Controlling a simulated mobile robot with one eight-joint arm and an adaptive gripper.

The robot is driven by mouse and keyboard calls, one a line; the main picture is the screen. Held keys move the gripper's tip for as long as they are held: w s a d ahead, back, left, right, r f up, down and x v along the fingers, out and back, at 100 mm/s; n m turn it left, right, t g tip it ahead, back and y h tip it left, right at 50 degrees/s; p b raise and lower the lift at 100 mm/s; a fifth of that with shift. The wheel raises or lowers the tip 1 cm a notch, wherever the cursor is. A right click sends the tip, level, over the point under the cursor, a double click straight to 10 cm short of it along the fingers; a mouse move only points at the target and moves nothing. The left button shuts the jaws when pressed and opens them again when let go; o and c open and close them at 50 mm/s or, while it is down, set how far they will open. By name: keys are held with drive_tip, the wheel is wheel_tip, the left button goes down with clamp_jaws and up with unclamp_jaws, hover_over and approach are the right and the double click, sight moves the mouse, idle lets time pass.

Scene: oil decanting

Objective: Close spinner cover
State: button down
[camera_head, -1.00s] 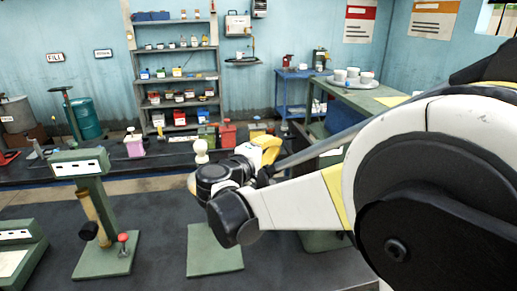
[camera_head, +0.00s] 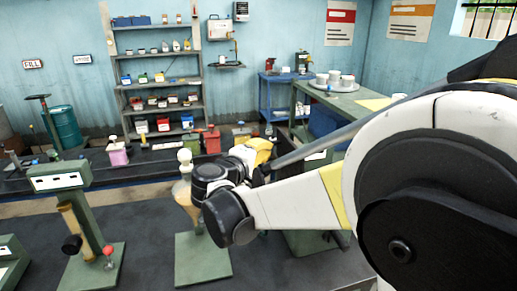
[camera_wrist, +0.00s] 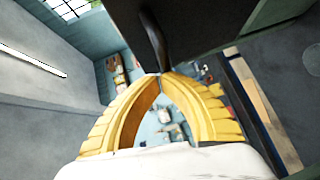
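My gripper (camera_head: 262,152) has yellow fingers and is seen past my arm, near the middle of the head view. In the wrist view its fingertips (camera_wrist: 164,76) come together around the end of a dark, curved handle (camera_wrist: 156,40). The handle runs up to a broad dark panel (camera_wrist: 205,25) that looks like the spinner cover. A grey bar (camera_head: 330,138) slants from the gripper up to the right, behind my arm. My arm hides most of what lies there. The spinner's body cannot be made out.
A green stand (camera_head: 58,180) and a glass vessel on a green base (camera_head: 203,262) stand at left and centre. Behind are a low dark bench (camera_head: 50,185), shelves (camera_head: 160,82) and a green-topped table (camera_head: 345,102) with white cups.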

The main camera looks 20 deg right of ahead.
drive_tip(key=d+p, duration=0.1)
drive_tip(key=d, duration=0.1)
drive_tip(key=d+r+m+g+y+p, duration=0.1)
drive_tip(key=d+p, duration=0.1)
drive_tip(key=d, duration=0.1)
drive_tip(key=d+r+m+y+p, duration=0.1)
drive_tip(key=d+p, duration=0.1)
drive_tip(key=shift+s+d, duration=0.1)
drive_tip(key=shift+d, duration=0.05)
drive_tip(key=d+f+m+y+b, duration=0.2)
drive_tip(key=d+f+y, duration=0.3)
drive_tip(key=d, duration=0.5)
drive_tip(key=d+f+m+g+y+b, duration=0.1)
drive_tip(key=d+f+m+y, duration=0.3)
drive_tip(key=d+f, duration=0.5)
drive_tip(key=shift+d+f+g+y+b, duration=0.35)
drive_tip(key=shift+d+y+b, duration=0.1)
drive_tip(key=shift+d+y, duration=0.2)
